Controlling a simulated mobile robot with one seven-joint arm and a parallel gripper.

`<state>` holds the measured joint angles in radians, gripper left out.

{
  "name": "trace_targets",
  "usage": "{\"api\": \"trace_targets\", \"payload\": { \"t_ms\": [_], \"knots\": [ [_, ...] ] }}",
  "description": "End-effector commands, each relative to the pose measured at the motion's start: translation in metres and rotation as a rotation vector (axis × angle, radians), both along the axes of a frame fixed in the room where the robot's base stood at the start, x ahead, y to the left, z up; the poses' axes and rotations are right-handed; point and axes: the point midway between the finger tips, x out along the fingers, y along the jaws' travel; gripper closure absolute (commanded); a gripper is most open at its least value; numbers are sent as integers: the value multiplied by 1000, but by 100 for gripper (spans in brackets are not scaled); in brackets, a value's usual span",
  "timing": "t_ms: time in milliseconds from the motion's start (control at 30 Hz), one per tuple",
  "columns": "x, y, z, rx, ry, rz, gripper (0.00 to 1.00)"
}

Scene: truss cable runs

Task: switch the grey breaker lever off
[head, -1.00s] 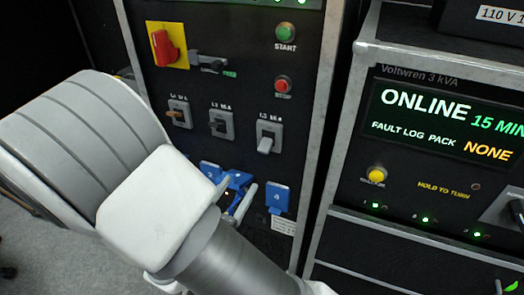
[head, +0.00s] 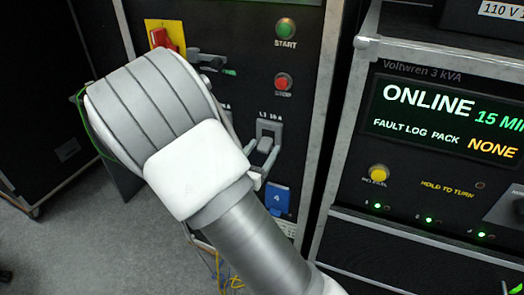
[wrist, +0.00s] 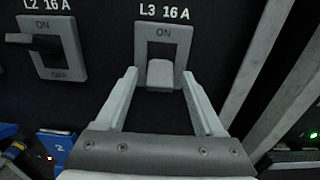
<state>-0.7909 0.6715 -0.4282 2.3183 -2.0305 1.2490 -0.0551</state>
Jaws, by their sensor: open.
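The grey breaker lever (wrist: 160,74) sits on a plate marked L3 16 A in the wrist view. Its ON label shows above it, and the lever covers the lower part of the plate, so no OFF label shows. It also shows in the head view (head: 265,144), beside my wrist. My gripper (wrist: 159,70) is open in front of the panel, one finger to each side of the lever. A gap shows on both sides in the wrist view; how deep the fingers reach is hard to tell.
The black L2 lever (wrist: 20,39) is to the left. Below are blue sockets (head: 279,198). Above are a red stop button (head: 283,82), a green start button (head: 286,28) and a red rotary switch (head: 163,38). A cabinet frame (wrist: 262,70) rises at right.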

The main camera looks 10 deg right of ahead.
Motion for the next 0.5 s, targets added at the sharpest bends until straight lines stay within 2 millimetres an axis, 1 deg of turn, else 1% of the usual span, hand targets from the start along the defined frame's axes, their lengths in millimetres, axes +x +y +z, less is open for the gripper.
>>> {"api": "trace_targets", "payload": {
  "t_ms": [100, 133, 267, 300, 367, 400, 467, 500],
  "knots": [
    [0, 0, 0, 0, 0, 0, 30],
    [0, 0, 0, 0, 0, 0, 32],
    [0, 0, 0, 0, 0, 0, 55],
    [0, 0, 0, 0, 0, 0, 62],
    [0, 0, 0, 0, 0, 0, 73],
    [0, 0, 0, 0, 0, 0, 80],
    [0, 0, 0, 0, 0, 0, 91],
    [0, 0, 0, 0, 0, 0, 98]
  ]
}}
